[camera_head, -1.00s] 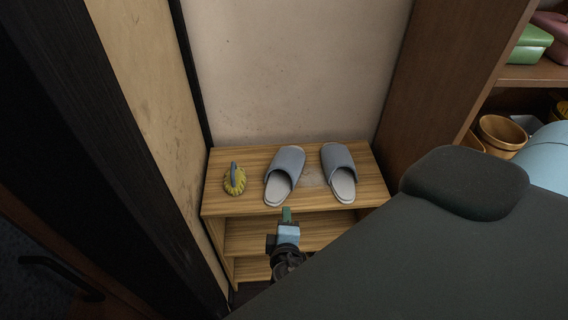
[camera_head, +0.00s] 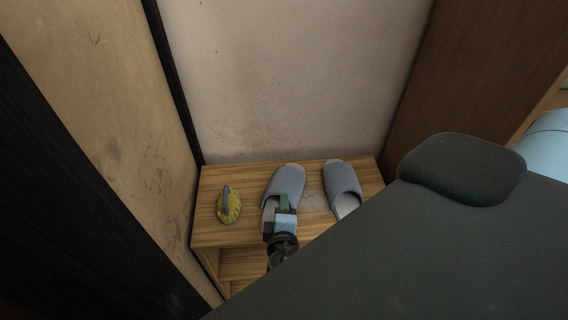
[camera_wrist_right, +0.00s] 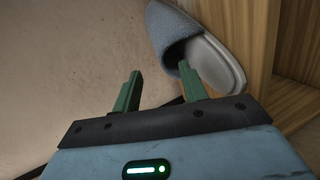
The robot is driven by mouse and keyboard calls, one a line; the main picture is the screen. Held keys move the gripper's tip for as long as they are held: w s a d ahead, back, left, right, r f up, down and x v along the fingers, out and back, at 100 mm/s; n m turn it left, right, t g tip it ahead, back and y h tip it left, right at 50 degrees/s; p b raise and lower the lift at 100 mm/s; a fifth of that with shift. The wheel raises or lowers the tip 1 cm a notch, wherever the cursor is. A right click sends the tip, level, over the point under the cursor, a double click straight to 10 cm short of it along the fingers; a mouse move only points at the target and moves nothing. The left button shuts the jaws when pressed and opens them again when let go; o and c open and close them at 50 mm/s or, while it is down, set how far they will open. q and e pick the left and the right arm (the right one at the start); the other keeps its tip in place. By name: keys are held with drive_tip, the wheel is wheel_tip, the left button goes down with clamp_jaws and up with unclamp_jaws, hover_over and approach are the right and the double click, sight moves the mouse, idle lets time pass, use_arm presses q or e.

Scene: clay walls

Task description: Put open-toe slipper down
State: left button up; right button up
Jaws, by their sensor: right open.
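Two grey-blue open-toe slippers lie side by side on top of a wooden shelf unit (camera_head: 208,230). My right gripper (camera_head: 284,202) is at the left slipper (camera_head: 287,180) and covers part of its open heel end. The right slipper (camera_head: 342,178) lies apart from the gripper. In the right wrist view the open right gripper (camera_wrist_right: 160,72) has nothing clamped between its fingers. One finger overlaps the opening of a slipper (camera_wrist_right: 175,30); I cannot tell whether it touches. My left gripper is not in view.
A yellow brush-like object with a blue-grey handle (camera_head: 228,205) sits left of the slippers. A stained wall (camera_head: 290,80) stands behind the shelf. A dark brown panel (camera_head: 470,80) is on the right, and a beige wall (camera_head: 105,110) is on the left.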

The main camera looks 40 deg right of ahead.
sight(283, 191)
drive_tip(key=shift+w, duration=0.1)
drive_tip(key=shift+x, duration=3.8)
clamp_jaws()
